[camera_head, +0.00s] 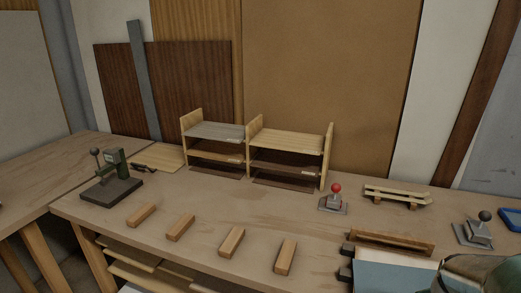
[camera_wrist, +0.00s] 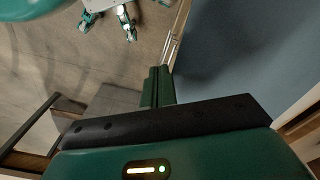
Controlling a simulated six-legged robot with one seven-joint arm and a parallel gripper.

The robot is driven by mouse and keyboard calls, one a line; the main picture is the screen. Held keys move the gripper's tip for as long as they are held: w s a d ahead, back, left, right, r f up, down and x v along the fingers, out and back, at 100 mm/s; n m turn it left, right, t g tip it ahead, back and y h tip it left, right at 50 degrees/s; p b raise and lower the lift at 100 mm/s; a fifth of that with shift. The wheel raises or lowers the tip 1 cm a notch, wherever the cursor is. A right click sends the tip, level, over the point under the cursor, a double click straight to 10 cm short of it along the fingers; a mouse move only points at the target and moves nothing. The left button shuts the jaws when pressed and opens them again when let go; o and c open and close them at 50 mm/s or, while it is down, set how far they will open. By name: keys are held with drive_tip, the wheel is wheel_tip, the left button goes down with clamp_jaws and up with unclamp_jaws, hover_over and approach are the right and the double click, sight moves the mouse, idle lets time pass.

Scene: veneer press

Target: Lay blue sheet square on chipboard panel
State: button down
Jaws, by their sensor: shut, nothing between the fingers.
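The blue sheet (camera_head: 395,280) lies flat at the bottom right of the bench in the head view, partly cut off by the frame and hidden by a green part of my arm. In the wrist view a broad blue surface (camera_wrist: 245,55), apparently the same sheet, fills the right side. I cannot clearly tell the chipboard panel apart in either view. My gripper (camera_wrist: 159,84) is shut and empty, its green fingertips together by the left edge of the blue surface. I cannot tell whether they touch it.
A wooden rail (camera_head: 392,242) stands behind the sheet, with dark blocks (camera_head: 345,272) at its left. A red-knobbed lever (camera_head: 335,195) and a black-knobbed lever (camera_head: 480,228) are nearby. Several wooden blocks (camera_head: 231,241) line the front. A shelf rack (camera_head: 291,141) stands behind.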

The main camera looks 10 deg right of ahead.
drive_tip(key=shift+w+d, duration=0.45)
drive_tip(key=shift+w, duration=0.35)
drive_tip(key=shift+w+d, duration=0.5)
drive_tip(key=shift+w, duration=0.3)
drive_tip(key=shift+w+d, duration=0.45)
drive_tip(key=shift+w, duration=0.35)
drive_tip(key=shift+s+a, duration=0.4)
drive_tip(key=shift+s, duration=0.25)
drive_tip(key=shift+s+a, duration=0.35)
drive_tip(key=shift+s, duration=0.3)
drive_tip(key=shift+r, duration=4)
drive_tip(key=w+a+r+n+t, duration=0.2)
drive_tip(key=a+r+n, duration=0.1)
drive_tip(key=a+n, duration=0.6)
drive_tip(key=w+a+r+n+t, duration=0.2)
drive_tip(key=a+n, duration=0.7)
drive_tip(key=a, duration=0.8)
drive_tip(key=shift+a+r+t, duration=0.35)
drive_tip(key=shift+r+t, duration=0.45)
drive_tip(key=shift+r, duration=0.05)
